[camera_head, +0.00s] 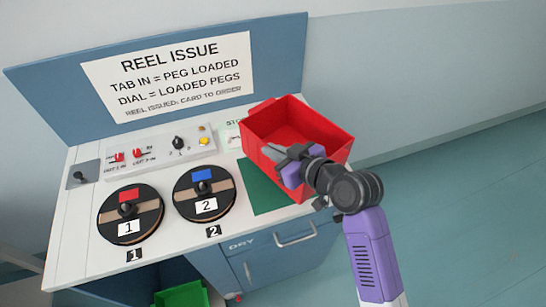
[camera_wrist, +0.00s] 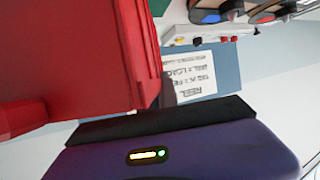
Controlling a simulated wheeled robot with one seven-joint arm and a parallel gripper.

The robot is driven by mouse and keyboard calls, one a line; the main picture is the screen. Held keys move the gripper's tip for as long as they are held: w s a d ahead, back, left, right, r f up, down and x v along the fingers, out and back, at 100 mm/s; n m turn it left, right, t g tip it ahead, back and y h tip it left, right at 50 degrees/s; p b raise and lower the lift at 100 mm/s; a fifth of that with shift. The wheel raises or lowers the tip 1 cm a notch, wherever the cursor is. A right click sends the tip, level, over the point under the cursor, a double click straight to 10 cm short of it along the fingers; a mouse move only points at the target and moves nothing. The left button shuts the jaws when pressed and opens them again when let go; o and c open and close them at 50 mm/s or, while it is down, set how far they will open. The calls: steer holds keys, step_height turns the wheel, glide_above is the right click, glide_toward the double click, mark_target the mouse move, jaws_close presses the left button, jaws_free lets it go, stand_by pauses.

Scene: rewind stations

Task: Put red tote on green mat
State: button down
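The red tote (camera_head: 322,128) is an open box at the right end of the bench, and its red wall fills the left of the wrist view (camera_wrist: 75,60). It appears raised, reaching past the bench's right edge. The green mat (camera_head: 264,190) lies flat on the bench top, partly hidden behind the tote and my gripper. My gripper (camera_head: 281,155) is at the tote's near wall, its fingers over the rim and seemingly closed on it. The exact finger contact is hard to see. The tote's underside is hidden, so I cannot tell its gap above the mat.
Two black reels, numbered 1 (camera_head: 131,213) and 2 (camera_head: 204,193), sit left of the mat. A switch panel (camera_head: 160,150) and an upright sign board (camera_head: 180,75) stand behind. A green bin (camera_head: 182,296) is below the bench. Open floor lies right.

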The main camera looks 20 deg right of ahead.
steer(key=shift+f, duration=1.5)
steer(key=c, duration=1.6)
jaws_free()
